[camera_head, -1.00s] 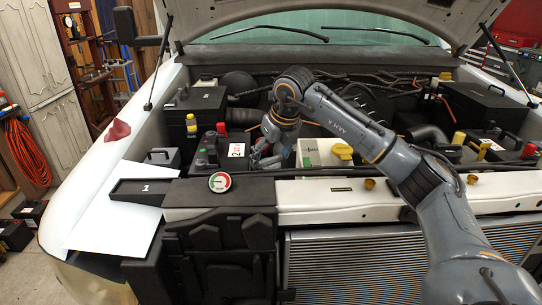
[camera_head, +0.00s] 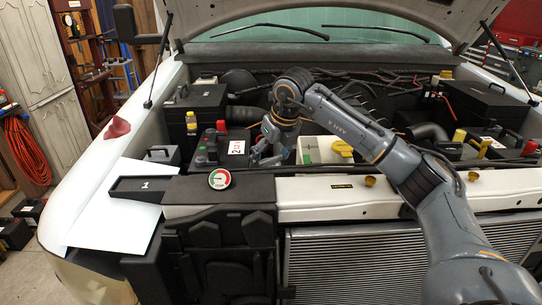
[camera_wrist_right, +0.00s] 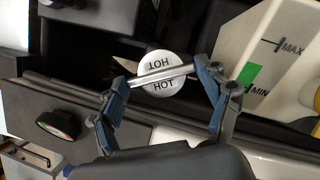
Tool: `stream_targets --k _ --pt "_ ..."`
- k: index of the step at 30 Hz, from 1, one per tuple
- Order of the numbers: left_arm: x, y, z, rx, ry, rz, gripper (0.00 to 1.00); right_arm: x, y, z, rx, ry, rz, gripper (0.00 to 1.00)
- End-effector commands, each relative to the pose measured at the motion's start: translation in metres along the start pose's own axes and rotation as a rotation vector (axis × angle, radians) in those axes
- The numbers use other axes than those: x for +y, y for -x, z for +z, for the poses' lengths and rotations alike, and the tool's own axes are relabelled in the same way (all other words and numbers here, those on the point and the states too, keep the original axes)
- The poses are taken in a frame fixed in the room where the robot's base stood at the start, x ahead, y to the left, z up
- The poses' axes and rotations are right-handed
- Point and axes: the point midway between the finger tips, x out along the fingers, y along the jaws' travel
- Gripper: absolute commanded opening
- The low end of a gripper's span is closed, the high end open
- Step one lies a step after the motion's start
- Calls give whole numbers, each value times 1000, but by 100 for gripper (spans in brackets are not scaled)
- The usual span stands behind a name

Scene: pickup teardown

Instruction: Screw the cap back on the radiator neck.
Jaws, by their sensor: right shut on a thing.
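The cap is a round white disc marked HOT with a metal crossbar (camera_wrist_right: 159,86), in the middle of the right wrist view. My right gripper (camera_wrist_right: 162,77) has its two fingers at the opposite ends of the crossbar and is shut on it. In the head view my right gripper (camera_head: 262,157) reaches down behind the front panel, left of the white coolant tank (camera_head: 314,151). The radiator neck is hidden under the cap and behind the gripper; I cannot tell whether the cap touches it. The radiator (camera_head: 365,262) shows at the front. My left gripper is not in view.
The coolant tank with MAX and MIN marks (camera_wrist_right: 262,75) stands close to the right finger. A round gauge (camera_head: 219,179) sits on the black front panel, left of the gripper. A black box labelled 2 (camera_head: 236,147) is close behind. The raised hood (camera_head: 330,8) hangs above.

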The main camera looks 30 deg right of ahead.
Motion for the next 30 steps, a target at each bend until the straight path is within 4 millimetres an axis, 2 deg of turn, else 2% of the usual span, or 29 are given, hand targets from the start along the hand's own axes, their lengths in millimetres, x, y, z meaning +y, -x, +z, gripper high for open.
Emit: stream_targets --k 19,20,22,23,30 --pt "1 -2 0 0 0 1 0 0 -4 -2 0 -1 0 48" --pt "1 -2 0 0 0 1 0 0 -3 -1 -1 -1 0 83" --pt "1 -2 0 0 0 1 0 0 -3 -1 -1 -1 0 97" --pt "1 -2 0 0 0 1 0 0 -3 -1 -1 -1 0 100" --pt "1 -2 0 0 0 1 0 0 -3 -1 -1 -1 0 100"
